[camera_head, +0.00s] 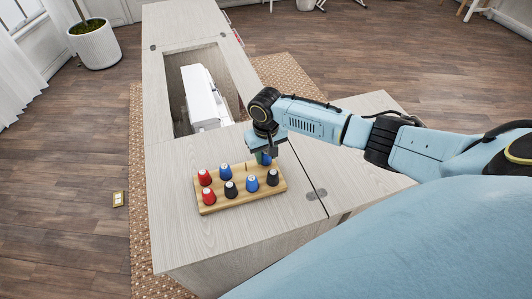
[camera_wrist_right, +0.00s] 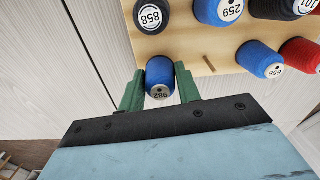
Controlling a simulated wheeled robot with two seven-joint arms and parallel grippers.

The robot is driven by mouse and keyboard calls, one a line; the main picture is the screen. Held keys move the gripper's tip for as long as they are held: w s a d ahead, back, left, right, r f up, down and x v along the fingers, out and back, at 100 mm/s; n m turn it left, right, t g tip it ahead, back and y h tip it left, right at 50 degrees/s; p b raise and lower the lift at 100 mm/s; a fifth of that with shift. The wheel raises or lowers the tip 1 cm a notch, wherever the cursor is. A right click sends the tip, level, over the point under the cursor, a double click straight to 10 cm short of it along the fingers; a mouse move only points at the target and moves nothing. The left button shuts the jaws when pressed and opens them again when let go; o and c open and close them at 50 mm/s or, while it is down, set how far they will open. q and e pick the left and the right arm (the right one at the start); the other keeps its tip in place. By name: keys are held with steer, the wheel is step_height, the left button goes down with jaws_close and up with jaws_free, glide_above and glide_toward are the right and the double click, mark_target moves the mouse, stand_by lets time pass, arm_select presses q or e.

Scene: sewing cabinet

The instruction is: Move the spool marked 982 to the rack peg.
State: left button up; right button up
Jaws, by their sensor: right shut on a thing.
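The blue spool marked 982 (camera_wrist_right: 160,77) is between the green fingers of my right gripper (camera_wrist_right: 160,92), which is shut on it. In the head view the gripper (camera_head: 264,153) is at the back right end of the wooden rack (camera_head: 233,197), and the blue spool (camera_head: 264,159) shows under it. I cannot tell whether the spool touches the rack. One bare rack peg (camera_wrist_right: 209,63) stands beside it, between it and the blue spool marked 656 (camera_wrist_right: 262,58); the peg also shows in the head view (camera_head: 246,168). My left gripper is not in view.
Several red, blue and black spools fill other rack places, including a black one marked 858 (camera_wrist_right: 151,17) and a blue one marked 259 (camera_wrist_right: 217,10). A white sewing machine (camera_head: 203,98) sits in the cabinet opening behind. The cabinet top (camera_head: 180,225) around the rack is clear.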

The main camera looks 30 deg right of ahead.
steer(key=o, duration=1)
steer(key=shift+o, duration=0.2)
steer(key=shift+r, duration=0.1)
step_height(320, 180, up, 13)
steer(key=p, duration=0.2)
steer(key=shift+r, duration=0.15)
